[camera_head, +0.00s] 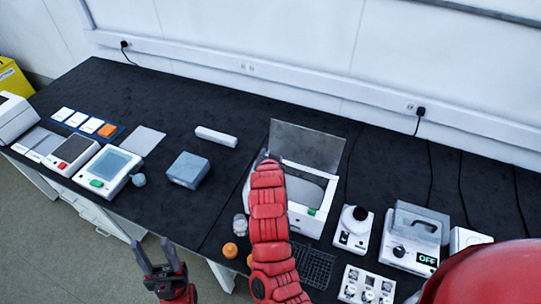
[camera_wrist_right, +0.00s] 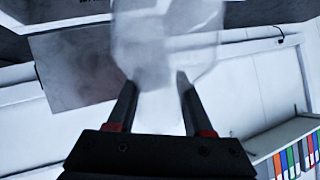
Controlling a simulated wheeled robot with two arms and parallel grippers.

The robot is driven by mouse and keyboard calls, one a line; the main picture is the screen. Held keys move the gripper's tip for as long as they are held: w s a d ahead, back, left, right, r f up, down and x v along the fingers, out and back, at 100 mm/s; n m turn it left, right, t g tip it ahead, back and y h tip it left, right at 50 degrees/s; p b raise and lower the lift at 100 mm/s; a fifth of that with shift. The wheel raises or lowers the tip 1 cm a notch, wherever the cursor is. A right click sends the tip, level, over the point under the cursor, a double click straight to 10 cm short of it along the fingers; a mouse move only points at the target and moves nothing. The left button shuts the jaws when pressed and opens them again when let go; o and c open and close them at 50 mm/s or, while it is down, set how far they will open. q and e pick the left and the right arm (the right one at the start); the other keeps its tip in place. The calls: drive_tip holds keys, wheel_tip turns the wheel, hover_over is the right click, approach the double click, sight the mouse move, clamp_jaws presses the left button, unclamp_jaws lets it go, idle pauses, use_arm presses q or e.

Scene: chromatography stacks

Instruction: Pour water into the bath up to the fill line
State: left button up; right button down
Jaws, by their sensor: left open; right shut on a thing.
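A white box-shaped bath (camera_head: 312,224) with a raised grey see-through lid (camera_head: 305,145) stands right of centre in the head view. My red right arm covers part of its left side; its water level and fill line cannot be made out. In the right wrist view, my right gripper (camera_wrist_right: 156,88) is shut on a clear, faceted vessel (camera_wrist_right: 165,45). The vessel's contents are unclear, and a grey panel (camera_wrist_right: 75,75) shows behind it. My left gripper (camera_head: 152,249) is open and empty, low in front of the bench edge.
A device reading OFF (camera_head: 412,240), a white knobbed unit (camera_head: 354,232) and a dark rack (camera_head: 314,266) stand right of my arm. A small jar (camera_head: 240,226) and orange cap (camera_head: 230,250) sit left of it. A grey block (camera_head: 187,170) lies farther left.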

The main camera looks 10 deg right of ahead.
drive_tip(key=shift+w+d+m+y+b, duration=0.1)
drive_tip(key=shift+d+m+y+b, duration=0.2)
drive_tip(key=shift+d+m+y, duration=0.15)
drive_tip(key=shift+f+y+b, duration=0.25)
drive_tip(key=shift+f+b, duration=0.15)
drive_tip(key=shift+b, duration=0.35)
drive_tip(key=shift+m, duration=0.25)
drive_tip(key=shift+f+g+y+b, duration=0.35)
drive_tip(key=shift+g+y+b, duration=0.05)
drive_tip(key=shift+b, duration=0.4)
drive_tip(key=shift+m, duration=0.3)
drive_tip(key=shift+a+f+y+b, duration=0.1)
drive_tip(key=shift+f+y+b, duration=0.35)
drive_tip(key=shift+b, duration=0.45)
